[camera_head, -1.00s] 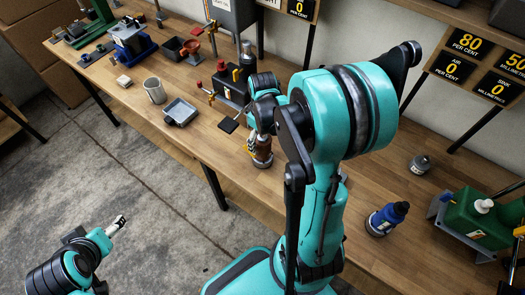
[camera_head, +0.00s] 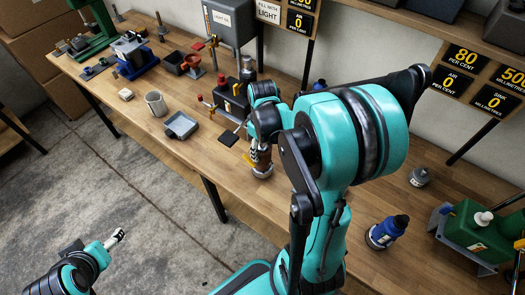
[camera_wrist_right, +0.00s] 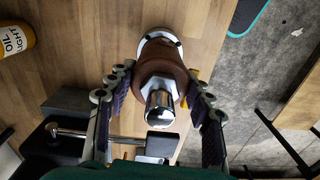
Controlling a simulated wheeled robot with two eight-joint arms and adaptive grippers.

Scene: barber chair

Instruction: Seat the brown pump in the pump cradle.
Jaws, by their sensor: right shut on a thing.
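The brown pump (camera_head: 261,156) is upright near the middle of the bench in the head view, with a silvery ring at its foot. I cannot tell whether the foot touches the wood. My right gripper (camera_head: 259,138) is shut on it. In the right wrist view the brown pump (camera_wrist_right: 160,72) is between both fingers, its chrome end towards the camera. My left gripper (camera_head: 117,237) is over the floor at lower left, apart from the bench, too small to judge its jaws. I cannot tell which fixture is the pump cradle.
A black block with red knobs (camera_head: 232,98) stands just behind the pump. A grey tray (camera_head: 181,125) and a mug (camera_head: 156,103) lie left. A blue pump (camera_head: 387,230) and a green tank (camera_head: 472,228) stand right. A light-oil bottle (camera_wrist_right: 14,40) shows in the wrist view.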

